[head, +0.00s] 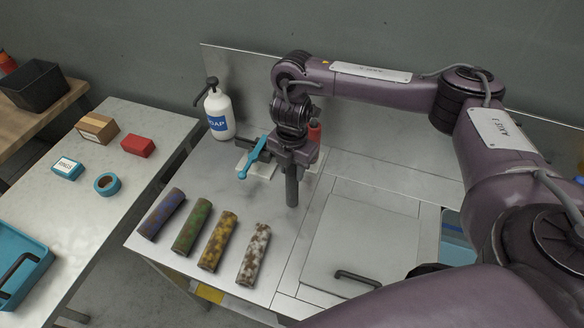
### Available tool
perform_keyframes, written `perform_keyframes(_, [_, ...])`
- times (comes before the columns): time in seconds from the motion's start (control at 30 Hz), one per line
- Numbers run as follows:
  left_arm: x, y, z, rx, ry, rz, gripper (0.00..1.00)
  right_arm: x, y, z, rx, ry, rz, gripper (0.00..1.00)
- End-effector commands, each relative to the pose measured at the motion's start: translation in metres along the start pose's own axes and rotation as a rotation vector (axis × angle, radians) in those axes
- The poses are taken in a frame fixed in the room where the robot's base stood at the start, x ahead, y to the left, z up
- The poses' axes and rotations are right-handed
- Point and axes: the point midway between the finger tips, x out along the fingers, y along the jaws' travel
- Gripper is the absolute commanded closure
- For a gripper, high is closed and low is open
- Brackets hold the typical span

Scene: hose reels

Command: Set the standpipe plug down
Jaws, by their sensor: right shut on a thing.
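My right gripper (291,160) points down over the metal counter (205,165), in the middle of the head view. It is shut on a dark grey upright cylinder, which I take for the standpipe plug (292,188). The upper part of the plug is hidden by the gripper. I cannot tell whether its lower end touches the counter. My left gripper is not in view.
A blue-handled tool (254,158) and a red object (315,132) are close to the gripper. A soap bottle (219,116) stands behind left. Several mottled rolls, one of them white-brown (254,254), lie in front. A flat cover (365,240) with a handle is at right.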

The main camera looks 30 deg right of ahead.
Motion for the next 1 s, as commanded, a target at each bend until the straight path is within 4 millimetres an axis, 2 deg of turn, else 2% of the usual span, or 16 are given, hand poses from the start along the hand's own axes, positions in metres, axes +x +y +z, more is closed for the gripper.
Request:
perform_keyframes(0.13, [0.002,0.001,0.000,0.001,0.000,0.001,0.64,0.003,0.000,0.000,0.000,0.001,0.000,1.00])
perform_keyframes(0.17, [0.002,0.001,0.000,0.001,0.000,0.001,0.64,0.004,0.000,0.000,-0.001,0.001,-0.001,0.67])
perform_keyframes(0.33, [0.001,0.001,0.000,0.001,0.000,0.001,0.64,0.003,0.000,0.000,-0.001,0.001,0.000,0.46])
perform_keyframes(0.57, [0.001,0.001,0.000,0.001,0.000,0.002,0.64,0.002,0.000,0.000,0.000,0.001,0.000,0.46])
perform_keyframes(0.7, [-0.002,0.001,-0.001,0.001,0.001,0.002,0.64,-0.005,0.001,0.000,-0.001,-0.001,0.002,0.46])
perform_keyframes(0.87, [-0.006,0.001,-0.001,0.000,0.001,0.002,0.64,-0.027,0.001,0.001,-0.002,-0.003,0.004,0.46])
perform_keyframes(1.0, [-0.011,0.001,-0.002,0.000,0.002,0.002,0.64,-0.054,0.001,0.001,-0.001,-0.004,0.005,0.46])
